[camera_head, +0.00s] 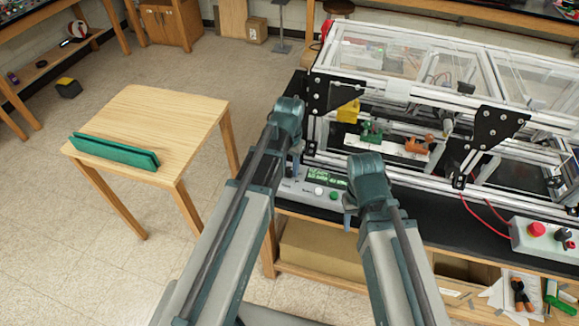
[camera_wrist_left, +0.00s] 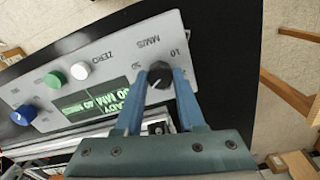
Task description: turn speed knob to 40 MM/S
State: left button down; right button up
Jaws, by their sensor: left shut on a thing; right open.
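The speed knob (camera_wrist_left: 160,78) is a small black dial on a light grey control panel (camera_wrist_left: 215,62), beside the printed marks MM/S, 10 and 50. My left gripper (camera_wrist_left: 160,84) is shut on it, one blue finger on each side. A small light mark shows on the knob, but I cannot read its exact setting. The green display (camera_wrist_left: 105,100) is partly hidden by a finger; its full text cannot be read. In the head view, my left gripper (camera_head: 294,168) reaches down to the panel and hides the knob. My right gripper (camera_head: 349,212) is open and empty near the panel's right end.
The extrusion frame (camera_head: 400,90) stands behind. A red-button box (camera_head: 540,235) is at right. A wooden table (camera_head: 160,110) holds a green piece (camera_head: 113,151).

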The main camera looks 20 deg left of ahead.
aim_at(290, 171)
dwell(0.5)
pick_arm(q)
jog(key=c, duration=0.5)
grip_release()
jog(key=shift+r, duration=0.1)
notch_tip(290, 171, up, 14)
jog(key=p, duration=1.4)
jog(key=shift+f, duration=0.2)
jog(key=s+d+f+y+b, duration=0.1)
jog(key=s+d+f+b, duration=0.9)
jog(key=s+f+b, duration=0.2)
jog(key=shift+s+f+m+b, duration=0.15)
jog(key=shift+s+m+b, duration=0.15)
jog(key=shift+s, duration=0.85)
